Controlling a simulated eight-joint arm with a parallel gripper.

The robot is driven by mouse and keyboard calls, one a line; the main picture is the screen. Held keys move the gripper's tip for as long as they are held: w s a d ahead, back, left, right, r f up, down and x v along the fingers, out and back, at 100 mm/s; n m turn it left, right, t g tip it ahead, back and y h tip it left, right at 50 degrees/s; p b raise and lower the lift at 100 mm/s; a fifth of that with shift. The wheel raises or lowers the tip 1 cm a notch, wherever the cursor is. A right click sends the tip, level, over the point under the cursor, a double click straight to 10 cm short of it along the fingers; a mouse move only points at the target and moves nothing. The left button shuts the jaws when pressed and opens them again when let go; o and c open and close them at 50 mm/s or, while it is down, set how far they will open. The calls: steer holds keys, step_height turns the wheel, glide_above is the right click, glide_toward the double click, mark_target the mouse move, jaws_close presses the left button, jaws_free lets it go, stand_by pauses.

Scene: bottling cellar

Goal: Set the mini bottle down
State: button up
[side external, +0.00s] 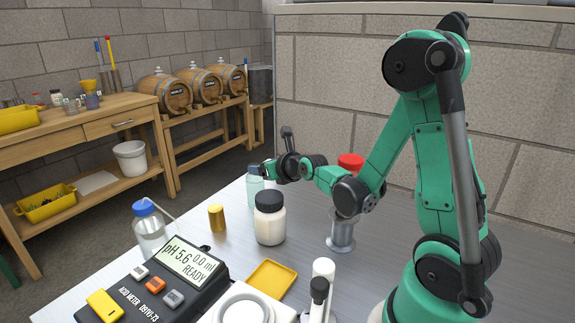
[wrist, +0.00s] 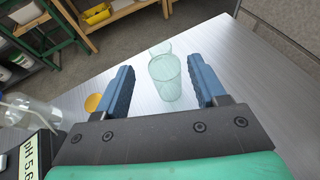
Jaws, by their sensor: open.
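The mini bottle (side external: 255,191) is a pale green, see-through bottle standing upright on the table near its far edge. In the wrist view the bottle (wrist: 165,80) stands between my two blue finger pads, with a visible gap on each side. My gripper (side external: 268,169) is at the bottle's upper part in the side view and hides some of it. In the wrist view my gripper (wrist: 160,64) is open and holds nothing.
A white jar with a black lid (side external: 270,218), a gold cylinder (side external: 217,218) and a blue-capped bottle (side external: 149,230) stand nearby. The pH meter (side external: 165,280) and a yellow tray (side external: 271,279) are in front.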

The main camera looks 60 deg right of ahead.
steer(key=shift+n, duration=0.7)
steer(key=v, duration=0.7)
steer(key=shift+w+a, duration=0.15)
steer(key=shift+a, duration=0.2)
steer(key=a+n, duration=0.1)
steer(key=n, duration=0.2)
steer(key=a+n+g+y, duration=0.1)
steer(key=n, duration=0.2)
steer(key=a+n+y, duration=0.1)
steer(key=a+n, duration=0.1)
steer(key=n, duration=0.2)
steer(key=shift+w+a+f, duration=0.1)
steer(key=shift+w, duration=0.05)
steer(key=s+a+n+g+y, duration=0.1)
steer(key=a+n, duration=0.3)
steer(key=n, duration=1)
steer(key=s+a+n+g+y, duration=0.2)
steer(key=s+a+n+g, duration=0.1)
steer(key=n, duration=1.2)
steer(key=s+a, duration=0.1)
steer(key=a, duration=0.1)
steer(key=shift+s+a+g, duration=0.25)
steer(key=shift+s+g, duration=0.05)
